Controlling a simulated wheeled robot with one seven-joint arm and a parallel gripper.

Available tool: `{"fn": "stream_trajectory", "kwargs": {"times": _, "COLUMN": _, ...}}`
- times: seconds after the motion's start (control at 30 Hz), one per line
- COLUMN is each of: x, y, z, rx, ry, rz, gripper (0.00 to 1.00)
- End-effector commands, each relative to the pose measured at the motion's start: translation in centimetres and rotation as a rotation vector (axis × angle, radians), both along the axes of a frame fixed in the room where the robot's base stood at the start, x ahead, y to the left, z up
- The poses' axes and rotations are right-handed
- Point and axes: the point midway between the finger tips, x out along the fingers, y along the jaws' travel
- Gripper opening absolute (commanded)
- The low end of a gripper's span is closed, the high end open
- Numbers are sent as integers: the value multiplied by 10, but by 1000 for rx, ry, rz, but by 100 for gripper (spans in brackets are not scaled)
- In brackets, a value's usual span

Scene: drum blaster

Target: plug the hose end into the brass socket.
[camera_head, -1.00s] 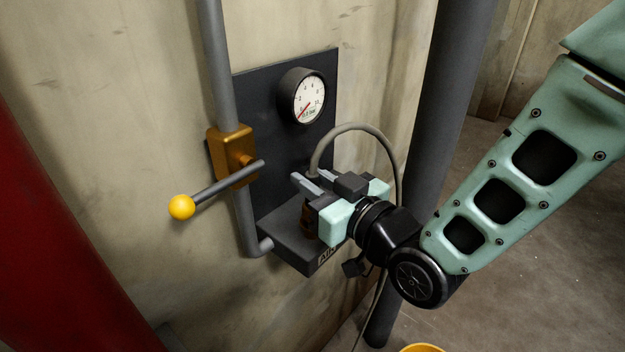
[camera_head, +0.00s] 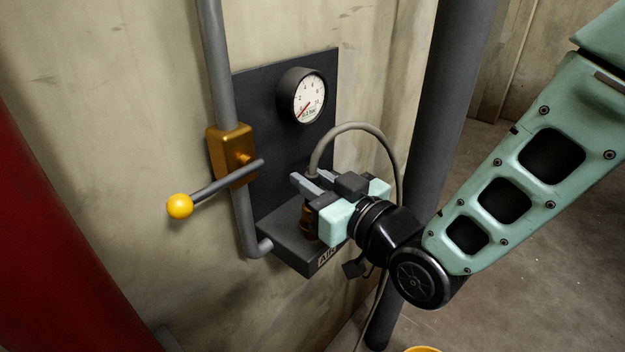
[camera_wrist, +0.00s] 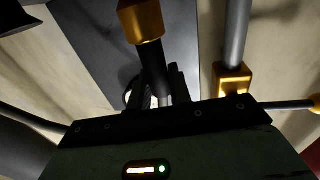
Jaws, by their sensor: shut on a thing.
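My gripper (camera_head: 312,180) is shut on the hose end just above the brass socket. The grey hose (camera_head: 355,127) rises from between the fingers, arches to the right and hangs down behind my wrist. The brass socket (camera_head: 307,222) stands upright on the dark ledge marked AIR, partly hidden by my gripper. In the wrist view, which looks upside down, the dark hose end (camera_wrist: 152,68) runs from the fingers to the mouth of the brass socket (camera_wrist: 141,21), roughly in line with it. The joint looks closed there, but how deep the end sits is hidden.
A dark back plate (camera_head: 262,110) carries a pressure gauge (camera_head: 308,97). To the left, a brass valve (camera_head: 232,150) with a yellow-knobbed lever (camera_head: 180,206) sits on a grey pipe (camera_head: 215,60). A thick dark post (camera_head: 445,100) stands at the right, close behind my arm.

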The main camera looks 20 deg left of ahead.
Motion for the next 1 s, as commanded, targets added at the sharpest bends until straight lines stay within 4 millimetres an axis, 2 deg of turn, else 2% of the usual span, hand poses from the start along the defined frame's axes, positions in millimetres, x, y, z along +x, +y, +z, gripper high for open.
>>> {"fn": "stream_trajectory", "kwargs": {"times": 0.73, "x": 0, "y": 0, "z": -13, "rx": 2, "ry": -1, "rz": 0, "gripper": 0}}
{"fn": "stream_trajectory", "kwargs": {"times": 0.77, "x": 0, "y": 0, "z": -13, "rx": 2, "ry": -1, "rz": 0, "gripper": 23}}
{"fn": "stream_trajectory", "kwargs": {"times": 0.8, "x": 0, "y": 0, "z": -12, "rx": 2, "ry": -1, "rz": 0, "gripper": 29}}
{"fn": "stream_trajectory", "kwargs": {"times": 1.0, "x": 0, "y": 0, "z": -12, "rx": 1, "ry": -1, "rz": 0, "gripper": 29}}
